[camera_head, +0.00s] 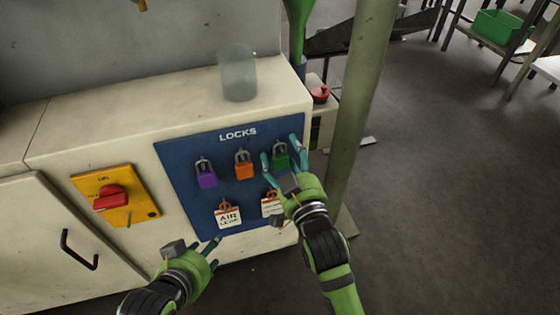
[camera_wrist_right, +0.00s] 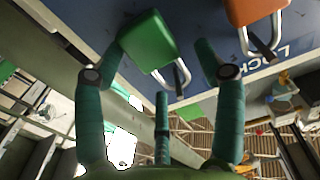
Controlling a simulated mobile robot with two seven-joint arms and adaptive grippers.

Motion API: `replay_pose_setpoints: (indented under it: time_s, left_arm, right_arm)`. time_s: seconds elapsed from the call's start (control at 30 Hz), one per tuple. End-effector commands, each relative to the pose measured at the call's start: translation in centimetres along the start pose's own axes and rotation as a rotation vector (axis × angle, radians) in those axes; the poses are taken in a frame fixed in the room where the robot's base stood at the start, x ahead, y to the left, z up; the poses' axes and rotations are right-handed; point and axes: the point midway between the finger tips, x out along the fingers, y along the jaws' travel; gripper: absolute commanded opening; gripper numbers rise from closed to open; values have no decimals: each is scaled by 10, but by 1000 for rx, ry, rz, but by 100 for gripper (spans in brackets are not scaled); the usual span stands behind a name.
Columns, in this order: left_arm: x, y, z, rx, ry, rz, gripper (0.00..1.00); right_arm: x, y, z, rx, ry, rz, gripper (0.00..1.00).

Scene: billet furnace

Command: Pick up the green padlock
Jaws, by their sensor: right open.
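The green padlock (camera_head: 280,161) hangs at the upper right of the blue LOCKS panel (camera_head: 180,150). In the right wrist view the padlock (camera_wrist_right: 148,42) shows large, with its shackle towards the lower right. My right gripper (camera_head: 280,150) is open, with its fingers on either side of the padlock. In the right wrist view the gripper (camera_wrist_right: 160,50) has the padlock between its fingertips, nearer the left finger; I cannot tell whether that finger touches it. My left gripper (camera_head: 217,252) is low in front of the cabinet, fingers apart and empty.
An orange padlock (camera_head: 243,171) and a purple padlock (camera_head: 206,180) hang to the left. Tags, one reading AIR LEAK (camera_head: 228,216), hang below. A red switch (camera_head: 110,197) is on a yellow plate. A clear cup (camera_head: 238,75) stands on top. A post (camera_head: 358,100) stands close right.

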Motion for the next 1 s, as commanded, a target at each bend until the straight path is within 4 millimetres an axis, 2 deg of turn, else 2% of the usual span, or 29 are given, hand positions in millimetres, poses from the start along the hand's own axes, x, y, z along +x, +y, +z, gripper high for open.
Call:
replay_pose_setpoints:
  time_s: [0.27,0.3,0.37,0.4,0.43,0.87,1.0]
  left_arm:
    - [0,0,-3,1,16,1,52]
    - [0,0,-3,1,15,1,52]
    - [0,0,-3,1,15,1,52]
    - [0,0,-3,1,15,1,52]
    - [0,0,-3,1,15,1,52]
    - [0,0,-2,1,9,0,52]
    - [-2,-2,8,-3,-45,-2,52]
  right_arm:
    - [2,0,0,1,-1,0,70]
    - [2,0,0,1,0,0,54]
    - [2,0,0,1,0,0,30]
    - [2,0,0,1,0,0,14]
    - [2,0,0,1,-1,0,12]
    - [1,0,0,0,-2,0,11]
    - [2,0,-4,0,-1,0,11]
